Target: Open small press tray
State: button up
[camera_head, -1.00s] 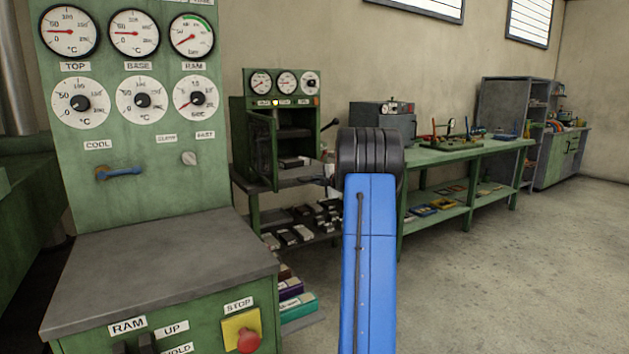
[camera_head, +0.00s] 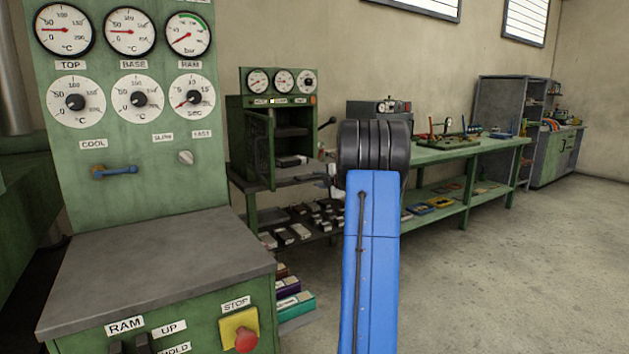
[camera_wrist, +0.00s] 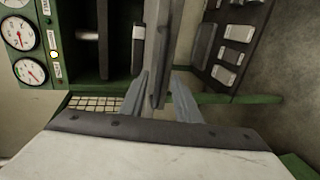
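The small press (camera_head: 244,112) is the green cabinet with three gauges beyond the large press in the head view. Its door (camera_head: 259,150) stands open on the left, and a dark block (camera_head: 290,161) lies inside. The wrist view is turned sideways, with the press gauges (camera_wrist: 20,33) at left and the dark chamber (camera_wrist: 88,65) beside them. A grey flat bar (camera_wrist: 158,45), possibly the tray or its front edge, runs between the fingers. My gripper (camera_wrist: 160,88) is open, one finger on each side of this bar. Contact is unclear. My wrist hides part of the bench in the head view.
The large green press (camera_head: 150,180) with its grey ledge (camera_head: 155,265) stands close at left. A shelf below the small press holds several grey blocks (camera_head: 298,231). A green bench (camera_head: 455,153) runs along the wall. The floor (camera_head: 500,280) at right is clear.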

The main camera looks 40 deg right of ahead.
jog(key=v, duration=1.3)
